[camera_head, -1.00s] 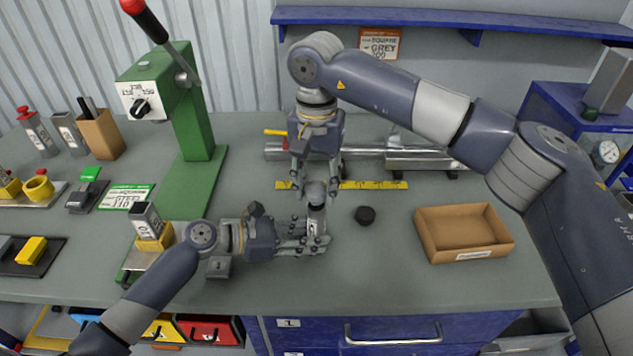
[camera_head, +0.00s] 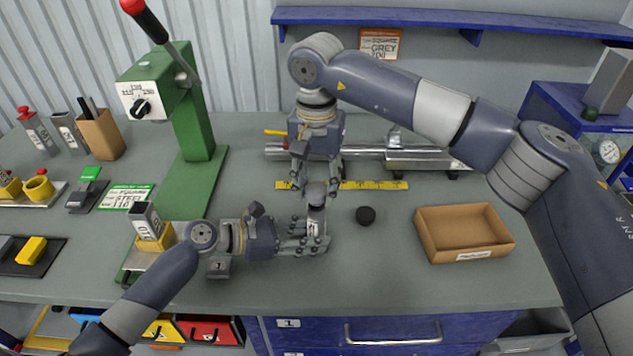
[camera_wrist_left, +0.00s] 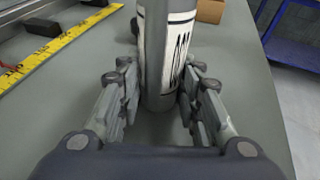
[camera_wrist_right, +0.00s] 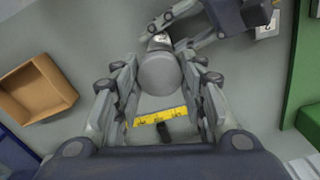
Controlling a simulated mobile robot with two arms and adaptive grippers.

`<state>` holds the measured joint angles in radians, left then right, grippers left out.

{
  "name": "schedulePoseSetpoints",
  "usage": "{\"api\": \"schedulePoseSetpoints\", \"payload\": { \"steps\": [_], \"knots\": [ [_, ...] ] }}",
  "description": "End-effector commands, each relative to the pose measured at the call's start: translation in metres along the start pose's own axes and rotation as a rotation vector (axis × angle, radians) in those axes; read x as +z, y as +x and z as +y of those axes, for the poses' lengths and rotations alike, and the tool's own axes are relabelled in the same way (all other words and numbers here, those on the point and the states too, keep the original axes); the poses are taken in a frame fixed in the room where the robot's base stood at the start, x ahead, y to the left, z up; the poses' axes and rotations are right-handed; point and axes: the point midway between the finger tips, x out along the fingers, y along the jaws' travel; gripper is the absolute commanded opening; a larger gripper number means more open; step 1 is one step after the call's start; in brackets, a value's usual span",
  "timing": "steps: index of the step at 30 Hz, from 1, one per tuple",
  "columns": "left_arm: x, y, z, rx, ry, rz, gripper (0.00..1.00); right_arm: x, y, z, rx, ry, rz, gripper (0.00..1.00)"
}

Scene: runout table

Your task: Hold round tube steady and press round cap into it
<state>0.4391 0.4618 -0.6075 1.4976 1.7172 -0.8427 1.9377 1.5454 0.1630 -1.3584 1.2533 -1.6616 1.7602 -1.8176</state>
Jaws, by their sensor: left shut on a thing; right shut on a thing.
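The round tube (camera_head: 313,227) is grey with a white lettered label and stands upright on the bench. My left gripper (camera_head: 316,242) is shut around its lower part from the left. The left wrist view shows the tube (camera_wrist_left: 168,55) between both fingers. My right gripper (camera_head: 316,180) points down over the tube's top and is shut on the grey round cap (camera_head: 316,190). In the right wrist view the cap is a plain grey disc (camera_wrist_right: 160,73) between the fingers, in line with the tube. I cannot tell how far the cap sits in the tube.
A black round piece (camera_head: 366,215) lies just right of the tube. An open cardboard box (camera_head: 433,243) stands further right. A yellow ruler (camera_head: 375,185) and a metal rail lie behind. A green lever press (camera_head: 192,130) stands at the left.

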Motion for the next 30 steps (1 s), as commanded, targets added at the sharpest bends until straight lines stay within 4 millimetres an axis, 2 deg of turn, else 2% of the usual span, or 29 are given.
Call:
{"api": "schedulePoseSetpoints", "payload": {
  "steps": [21, 30],
  "knots": [
    [-0.002, 0.000, -0.001, -0.002, -0.001, 0.002, 0.19, 0.000, 0.018, 0.000, 0.001, 0.000, 0.000, 0.20],
    [-0.001, 0.000, -0.001, -0.002, -0.001, 0.002, 0.19, 0.000, 0.012, 0.000, 0.001, 0.001, 0.001, 0.20]
  ]
}}
